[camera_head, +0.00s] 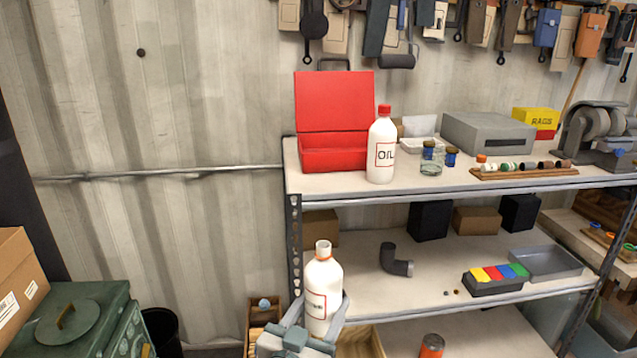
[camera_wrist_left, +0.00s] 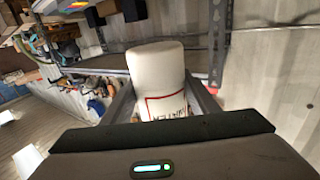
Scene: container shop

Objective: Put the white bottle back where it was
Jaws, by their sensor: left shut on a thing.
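A white bottle (camera_head: 322,285) with an orange ring at its open-looking neck and a red-framed label is held upright in front of the shelf's left end. My left gripper (camera_head: 318,330) is shut on its lower body. In the left wrist view the white bottle (camera_wrist_left: 158,80) sits between the two fingers of the left gripper (camera_wrist_left: 160,105). A second white bottle (camera_head: 381,150), with a red cap and an OIL label, stands on the top shelf beside an open red toolbox (camera_head: 333,152). My right gripper is not in view.
The metal shelf (camera_head: 350,188) holds a grey box (camera_head: 487,133), small jars and a wooden rack on top. Its middle board has a black pipe elbow (camera_head: 396,260) and a tray of coloured blocks (camera_head: 496,280), with bare room around them. A green case (camera_head: 70,320) stands lower left.

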